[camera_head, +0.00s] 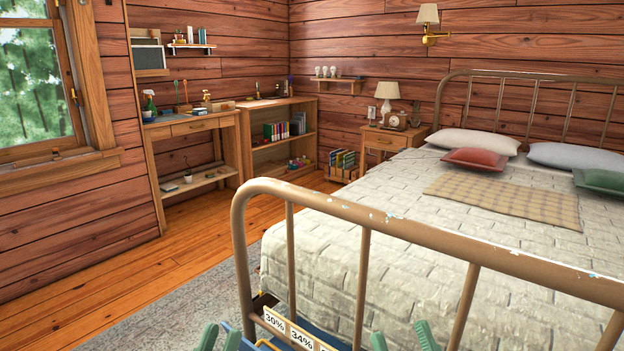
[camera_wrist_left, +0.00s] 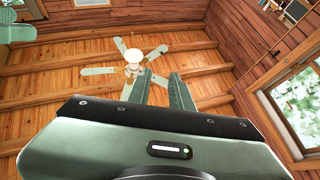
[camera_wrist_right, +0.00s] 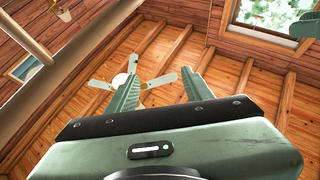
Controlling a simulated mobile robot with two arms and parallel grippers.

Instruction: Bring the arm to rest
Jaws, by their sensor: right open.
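My left gripper (camera_head: 220,338) shows only its green fingertips at the bottom edge of the head view. In the left wrist view its two fingers (camera_wrist_left: 158,90) stand apart with nothing between them, pointing up toward the ceiling. My right gripper (camera_head: 403,338) is also at the bottom edge of the head view. In the right wrist view its fingers (camera_wrist_right: 161,88) are spread wider and empty, also facing the ceiling. Both grippers are in front of the bed's metal footboard (camera_head: 410,233). Most of both arms is out of view.
The bed (camera_head: 340,230) with its pillows fills the right side. Labelled tags reading 30% and 34% (camera_head: 290,328) show low by the footboard. A grey rug (camera_head: 190,315) and open wood floor lie left. A desk (camera_head: 190,128), shelf unit and nightstand (camera_head: 385,140) stand farther back.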

